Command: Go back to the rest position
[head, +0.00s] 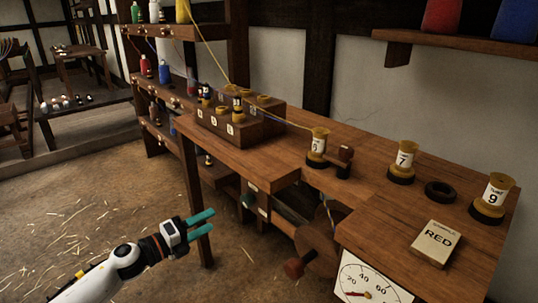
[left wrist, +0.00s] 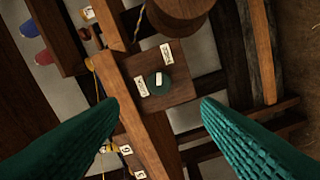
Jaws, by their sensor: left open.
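My left gripper (head: 202,222) is in the lower left part of the head view, in the air over the floor in front of the workbench (head: 260,172). Its two teal fingers are apart with nothing between them. In the left wrist view both fingers (left wrist: 160,135) stand wide apart at the sides, and parts of the bench lie beyond them. My right gripper is in neither view.
A wooden block (head: 240,125) holds more spools. A dial (head: 370,284) hangs at the front. The floor (head: 90,225) at left is clear apart from straw.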

